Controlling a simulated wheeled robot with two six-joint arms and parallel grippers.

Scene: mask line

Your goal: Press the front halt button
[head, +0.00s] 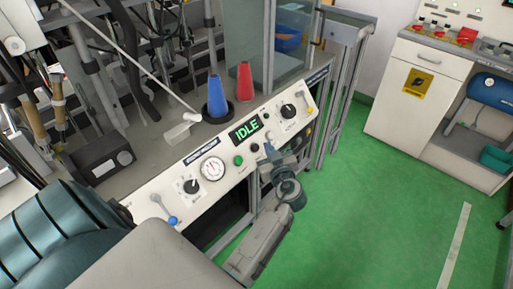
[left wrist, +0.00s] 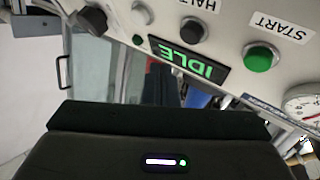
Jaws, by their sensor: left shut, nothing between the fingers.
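The white control panel (head: 178,211) runs diagonally across the head view, with a lit green IDLE display (head: 245,128). The dark halt button (head: 254,147) sits just below the display, right of the green start button (head: 238,160). In the left wrist view the panel is upside down: the dark button (left wrist: 192,30) is by the HALT label, and the green button (left wrist: 260,57) is by START. My left gripper (head: 268,154) is shut and empty, close to the panel's front, just right of the halt button. I see no clear contact. My right gripper is not in view.
Blue (head: 217,98) and red (head: 244,82) cones stand behind the panel. A gauge (head: 212,168), dark knobs (head: 288,111) and a blue-tipped lever (head: 172,220) are on the panel. Green floor is open to the right, before a white cabinet (head: 409,98).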

